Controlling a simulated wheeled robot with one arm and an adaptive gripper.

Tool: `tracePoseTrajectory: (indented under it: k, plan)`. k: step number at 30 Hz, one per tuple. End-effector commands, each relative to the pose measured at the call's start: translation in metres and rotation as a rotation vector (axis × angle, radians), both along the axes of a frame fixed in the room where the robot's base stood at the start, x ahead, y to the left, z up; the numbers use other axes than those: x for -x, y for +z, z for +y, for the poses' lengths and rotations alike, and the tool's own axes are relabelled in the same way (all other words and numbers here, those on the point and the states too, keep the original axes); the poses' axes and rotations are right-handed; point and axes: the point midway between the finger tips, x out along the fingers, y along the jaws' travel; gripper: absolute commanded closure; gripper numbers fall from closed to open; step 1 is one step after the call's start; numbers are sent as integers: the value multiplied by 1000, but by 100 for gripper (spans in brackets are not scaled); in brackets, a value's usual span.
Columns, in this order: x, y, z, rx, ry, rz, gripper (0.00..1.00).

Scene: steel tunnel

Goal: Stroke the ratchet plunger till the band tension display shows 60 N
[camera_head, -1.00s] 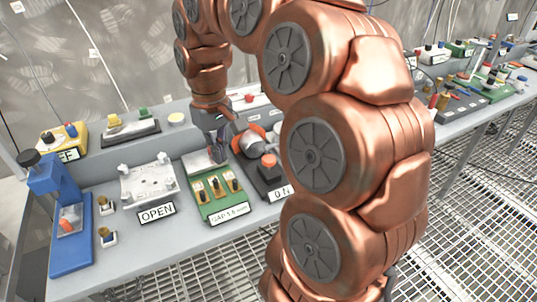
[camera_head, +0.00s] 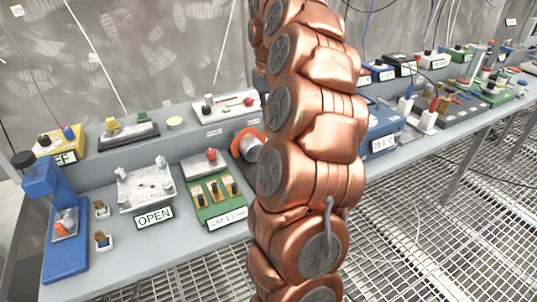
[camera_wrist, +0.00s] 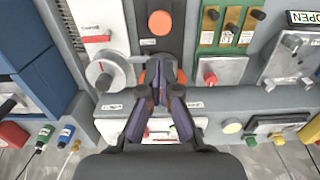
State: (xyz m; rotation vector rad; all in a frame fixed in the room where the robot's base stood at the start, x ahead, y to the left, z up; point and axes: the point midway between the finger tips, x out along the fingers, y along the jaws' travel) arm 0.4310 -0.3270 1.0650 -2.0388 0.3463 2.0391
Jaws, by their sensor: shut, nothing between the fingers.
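In the wrist view a black base (camera_wrist: 152,44) carries a round orange knob (camera_wrist: 160,22). This looks like the ratchet plunger unit. My gripper (camera_wrist: 163,76) is shut and empty, its dark fingers near the base's end. A second orange part (camera_wrist: 152,72) shows behind the fingertips, partly hidden by them; I cannot tell whether they touch it. In the head view my arm hides the gripper and the black unit. Only an orange ring with a grey cylinder (camera_head: 247,146) shows beside my arm. No tension reading is visible in either view now.
A green board with brass parts (camera_head: 217,200) and a clamp plate above the OPEN label (camera_head: 147,186) lie left of my arm. A blue press (camera_head: 52,220) stands at the far left. A blue box (camera_head: 383,135) and several small devices stand to the right.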

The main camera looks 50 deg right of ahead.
Motion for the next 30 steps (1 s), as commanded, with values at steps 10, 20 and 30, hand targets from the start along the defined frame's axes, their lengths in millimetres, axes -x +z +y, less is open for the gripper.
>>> tracePoseTrajectory:
  k: [10,20,30]
  plan:
    - [1,-17,0,-2,0,3,100]
    - [1,-56,1,-3,1,4,100]
    - [1,-103,1,-4,0,4,100]
